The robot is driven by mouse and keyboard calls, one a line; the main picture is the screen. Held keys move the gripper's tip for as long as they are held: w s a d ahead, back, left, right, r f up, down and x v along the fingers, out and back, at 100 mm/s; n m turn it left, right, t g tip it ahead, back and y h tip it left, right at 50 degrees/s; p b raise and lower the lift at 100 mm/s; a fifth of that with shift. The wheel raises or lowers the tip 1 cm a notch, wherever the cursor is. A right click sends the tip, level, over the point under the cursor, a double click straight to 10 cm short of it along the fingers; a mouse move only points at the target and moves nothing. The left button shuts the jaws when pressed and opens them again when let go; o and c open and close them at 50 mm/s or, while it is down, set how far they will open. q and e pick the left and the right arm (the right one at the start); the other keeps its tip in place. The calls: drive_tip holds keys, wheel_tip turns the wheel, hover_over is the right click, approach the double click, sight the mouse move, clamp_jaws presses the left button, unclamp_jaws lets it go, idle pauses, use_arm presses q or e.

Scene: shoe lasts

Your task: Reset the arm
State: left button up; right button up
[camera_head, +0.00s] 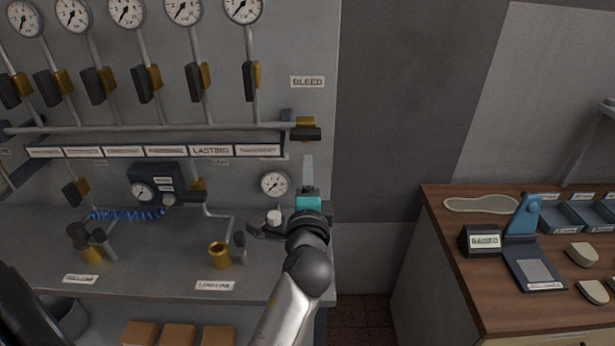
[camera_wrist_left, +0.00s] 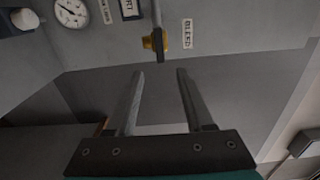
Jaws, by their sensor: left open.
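My left gripper (camera_head: 308,172) is raised in front of the right end of the grey gauge panel (camera_head: 300,30), below the bleed valve (camera_head: 305,128). In the left wrist view my left gripper (camera_wrist_left: 160,72) has its two fingers apart with nothing between them. The yellow valve fitting (camera_wrist_left: 153,42) and the BLEED label (camera_wrist_left: 187,33) show beyond the fingertips, apart from them as far as I can tell. My right gripper is not in view.
A round gauge (camera_head: 274,184) is just left of my gripper. A brass cup (camera_head: 219,255) stands on the grey bench. At right, a wooden table (camera_head: 480,310) holds a blue-armed device (camera_head: 525,215), a BASED-like labelled block (camera_head: 482,241) and blue bins (camera_head: 560,218). A gap separates bench and table.

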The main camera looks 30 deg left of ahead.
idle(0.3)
use_arm(q)
drive_tip(key=s+d+f+n+g+h, duration=0.2)
drive_tip(key=s+f+n+g+h, duration=0.4)
drive_tip(key=s+f, duration=0.5)
drive_tip(key=s+d+f+n+g+h, duration=0.25)
drive_tip(key=s+d+f, duration=0.2)
drive_tip(key=s, duration=0.25)
drive_tip(key=s+d+f+n+g+h, duration=0.1)
drive_tip(key=s+d+f+g, duration=0.2)
drive_tip(key=s+d, duration=0.35)
wheel_tip(320, 180, down, 29)
drive_tip(key=s+a+g+b, duration=0.1)
drive_tip(key=s+b, duration=0.1)
drive_tip(key=b, duration=0.6)
drive_tip(key=s+a+f+g+b, duration=0.1)
drive_tip(key=s+f+b, duration=0.3)
drive_tip(key=s+f, duration=0.4)
drive_tip(key=s+a+f+b, duration=0.2)
drive_tip(key=s+f+b, duration=0.2)
drive_tip(key=s+f, duration=0.4)
wheel_tip(320, 180, down, 7)
drive_tip(key=shift+r+g, duration=0.1)
drive_tip(key=shift+g, duration=0.25)
